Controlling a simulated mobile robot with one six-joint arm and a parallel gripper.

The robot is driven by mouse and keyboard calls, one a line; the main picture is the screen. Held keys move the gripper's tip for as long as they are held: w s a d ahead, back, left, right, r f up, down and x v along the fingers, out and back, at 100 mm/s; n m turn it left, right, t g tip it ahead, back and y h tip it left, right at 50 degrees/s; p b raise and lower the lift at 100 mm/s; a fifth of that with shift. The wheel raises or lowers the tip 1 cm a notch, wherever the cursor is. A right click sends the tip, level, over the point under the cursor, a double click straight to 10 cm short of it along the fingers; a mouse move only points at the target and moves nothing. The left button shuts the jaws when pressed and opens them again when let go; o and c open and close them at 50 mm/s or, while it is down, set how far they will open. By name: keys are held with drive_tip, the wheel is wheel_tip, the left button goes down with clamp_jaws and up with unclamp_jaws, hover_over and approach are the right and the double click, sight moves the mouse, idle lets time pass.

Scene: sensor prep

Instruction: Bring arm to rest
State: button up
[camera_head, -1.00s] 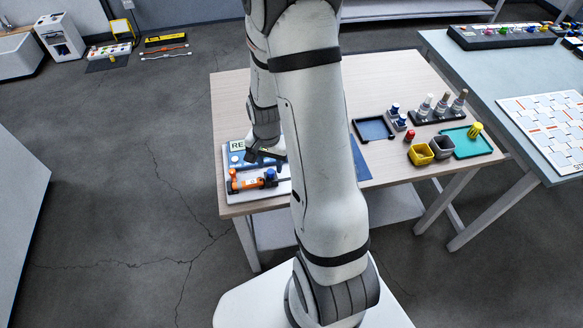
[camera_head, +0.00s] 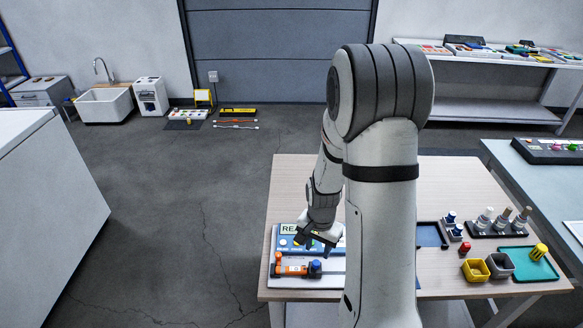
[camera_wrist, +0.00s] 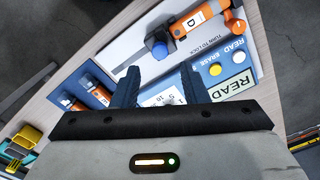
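My gripper (camera_head: 318,240) hangs just above the white reader panel (camera_head: 335,281) at the table's left end. In the wrist view my gripper (camera_wrist: 160,72) shows two dark blue fingers spread apart, with nothing between them. An orange cylinder (camera_head: 292,270) with a blue end cap (camera_head: 315,268) lies on the panel; it also shows in the wrist view (camera_wrist: 196,33), labelled "D", clear of the fingers. The panel has a blue READ area with a yellow button (camera_wrist: 239,55) and a white button (camera_wrist: 215,69). My arm hides part of the table.
A dark blue tray (camera_head: 431,236), a black rack of bottles (camera_head: 499,231), a yellow bin (camera_head: 475,270), a grey bin (camera_head: 500,265) and a teal tray (camera_head: 530,266) stand right of my arm. Another table is at right. The floor left of the table is clear.

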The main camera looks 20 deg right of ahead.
drive_tip(key=shift+r, duration=0.1)
drive_tip(key=s+a+r+n+t, duration=0.1)
drive_tip(key=s+a+r+n, duration=0.1)
drive_tip(key=r, duration=0.6)
drive_tip(key=s+a+r+n+t, duration=0.1)
drive_tip(key=s+a+r+n, duration=0.1)
drive_tip(key=s+r+n, duration=0.2)
drive_tip(key=s+a+r+n+t, duration=0.1)
drive_tip(key=s+a+r+n, duration=0.1)
drive_tip(key=s+r, duration=0.6)
wheel_tip(320, 180, up, 4)
drive_tip(key=shift+s+f+n, duration=0.2)
drive_tip(key=shift+n, duration=0.4)
